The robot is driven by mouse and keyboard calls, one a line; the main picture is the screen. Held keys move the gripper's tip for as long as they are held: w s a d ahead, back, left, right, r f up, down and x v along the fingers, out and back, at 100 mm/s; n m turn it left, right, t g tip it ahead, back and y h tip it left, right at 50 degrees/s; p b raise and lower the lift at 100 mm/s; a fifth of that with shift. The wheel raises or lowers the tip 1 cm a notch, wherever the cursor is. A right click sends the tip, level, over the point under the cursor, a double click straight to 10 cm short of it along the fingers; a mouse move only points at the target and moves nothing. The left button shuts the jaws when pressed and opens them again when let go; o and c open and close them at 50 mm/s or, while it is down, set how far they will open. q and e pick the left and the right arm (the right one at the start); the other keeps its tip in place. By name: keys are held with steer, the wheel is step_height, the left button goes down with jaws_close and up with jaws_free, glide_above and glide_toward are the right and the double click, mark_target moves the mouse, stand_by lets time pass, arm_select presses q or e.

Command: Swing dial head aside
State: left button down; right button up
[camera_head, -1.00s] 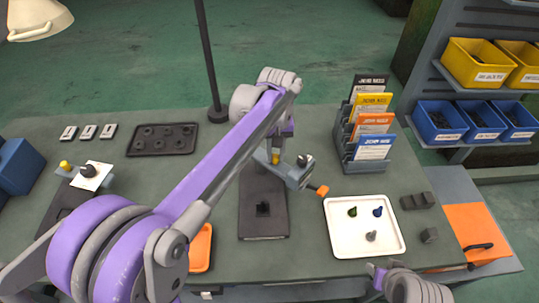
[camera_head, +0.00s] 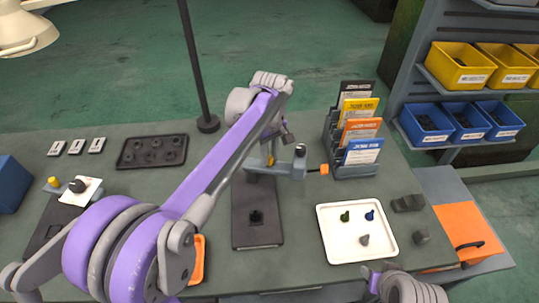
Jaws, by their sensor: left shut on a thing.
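The head points clear of the black block. My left gripper (camera_head: 287,139) is at the head, shut on it; the contact is mostly hidden behind my purple arm. My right gripper (camera_head: 374,275) is at the bottom edge, its jaws unclear.
A card rack (camera_head: 352,165) stands close to the orange tip. A white tray (camera_head: 330,256) with several small pieces lies front right. A dark tray (camera_head: 152,151) lies back left, and a lamp post (camera_head: 207,122) stands behind. An orange tray (camera_head: 198,262) is partly behind my arm.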

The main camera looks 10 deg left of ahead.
mark_target(270, 157)
arm_select(q)
steer(key=c, duration=0.7)
jaws_free()
steer(key=shift+w, duration=0.1)
step_height(270, 157, up, 11)
steer(key=shift+f+p, duration=0.1)
steer(key=shift+p, duration=0.3)
steer(key=s+a+f+m+t, duration=0.1)
steer(key=s+f+m+t, duration=0.1)
steer(key=s+f, duration=0.3)
steer(key=s+a+f+m+t, duration=0.1)
steer(key=s+f+m, duration=0.3)
steer(key=s, duration=0.6)
steer(key=s+a+f+m+t, duration=0.2)
steer(key=s+f+m, duration=0.2)
steer(key=s+f, duration=0.3)
steer(key=shift+s+f+t, duration=0.2)
steer(key=shift+s+t, duration=0.2)
steer(key=shift+s, duration=0.2)
